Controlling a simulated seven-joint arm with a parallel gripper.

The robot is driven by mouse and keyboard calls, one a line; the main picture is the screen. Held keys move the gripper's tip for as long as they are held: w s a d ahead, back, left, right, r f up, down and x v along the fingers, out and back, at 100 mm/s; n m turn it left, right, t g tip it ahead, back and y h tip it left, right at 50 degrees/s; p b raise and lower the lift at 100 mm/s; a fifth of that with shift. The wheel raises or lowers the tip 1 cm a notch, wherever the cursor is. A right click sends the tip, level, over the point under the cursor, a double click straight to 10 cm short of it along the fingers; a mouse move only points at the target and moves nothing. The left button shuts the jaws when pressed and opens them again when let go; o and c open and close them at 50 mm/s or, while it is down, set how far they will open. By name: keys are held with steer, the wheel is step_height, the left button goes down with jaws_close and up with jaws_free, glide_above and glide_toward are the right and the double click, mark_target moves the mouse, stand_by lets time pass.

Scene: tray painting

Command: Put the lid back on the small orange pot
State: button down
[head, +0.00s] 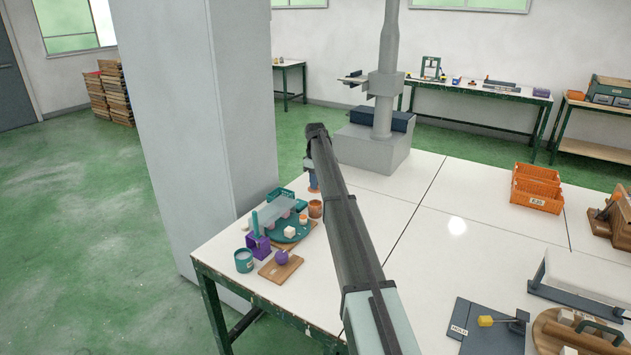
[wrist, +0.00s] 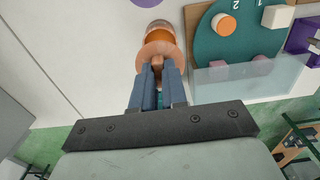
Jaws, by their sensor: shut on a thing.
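My gripper (wrist: 158,70) has its blue fingers shut on the knob of a round orange lid (wrist: 150,49). The small orange pot (wrist: 159,29) shows just beyond the lid in the wrist view, partly covered by it. In the head view the pot (head: 315,209) stands near the table's far left edge, beside the teal disc. My gripper (head: 312,179) is just above and behind it in that picture, partly hidden by my arm. The lid overlaps the pot in the wrist view; I cannot tell whether they touch.
The teal disc (head: 284,232) carries small blocks and an orange piece (wrist: 224,25). A clear panel (wrist: 245,80) stands by its edge. A purple block (head: 258,246), a teal pot (head: 243,261) and a wooden board (head: 279,269) are nearby.

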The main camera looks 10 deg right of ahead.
mark_target(315, 192)
steer(key=shift+f, duration=2.6)
steer(key=shift+f, duration=0.15)
stand_by(0.4)
steer(key=c, duration=0.6)
jaws_free()
steer(key=shift+r, duration=3.5)
jaws_close()
